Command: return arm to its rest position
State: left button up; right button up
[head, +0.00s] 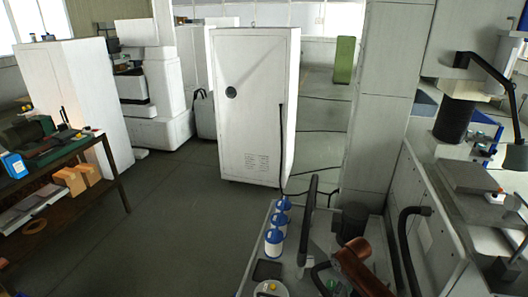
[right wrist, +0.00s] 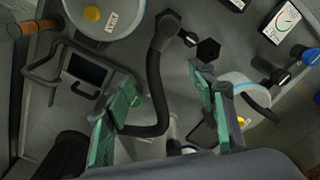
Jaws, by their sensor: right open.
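My right gripper (right wrist: 164,80) shows in the right wrist view with its two green-padded fingers spread well apart, so it is open. No object is clamped between the pads. A curved black hose (right wrist: 158,85) passes across the space between the fingers as seen from the wrist; whether it touches a finger I cannot tell. A grey work surface (right wrist: 40,100) lies beyond the fingers. My right gripper cannot be made out in the head view. My left gripper is in neither view.
The wrist view shows a round lidded container (right wrist: 105,18), a dark-screened device (right wrist: 87,69) and a dial gauge (right wrist: 283,22). In the head view, blue-and-white canisters (head: 273,243) and a copper-coloured cylinder (head: 362,268) crowd the bench. A white cabinet (head: 255,110) stands behind; the floor (head: 180,220) at left is clear.

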jog(key=s+a+f+t+y, duration=0.1)
jog(key=s+a+f, duration=0.35)
jog(key=s, duration=0.55)
jog(key=s+a+f+y, duration=0.1)
jog(key=s+a+f, duration=0.4)
jog(key=s, duration=0.4)
jog(key=s+d+r+m+t+h, duration=0.1)
jog(key=s+d+r+m+h, duration=0.15)
jog(key=s+d, duration=0.65)
jog(key=s+d+r+m+t+h, duration=0.1)
jog(key=s+d+r+m, duration=0.35)
jog(key=s, duration=0.85)
notch_tip(320, 180, down, 38)
jog(key=s+a+n+g+b, duration=0.1)
jog(key=s+b, duration=0.1)
jog(key=b, duration=0.4)
jog(key=s+f+n+g+y+b, duration=0.1)
jog(key=s+f+b, duration=0.3)
jog(key=s+f, duration=1.5)
jog(key=shift+s+a+f, duration=0.2)
jog(key=shift+s+f, duration=0.15)
jog(key=shift+f, duration=0.45)
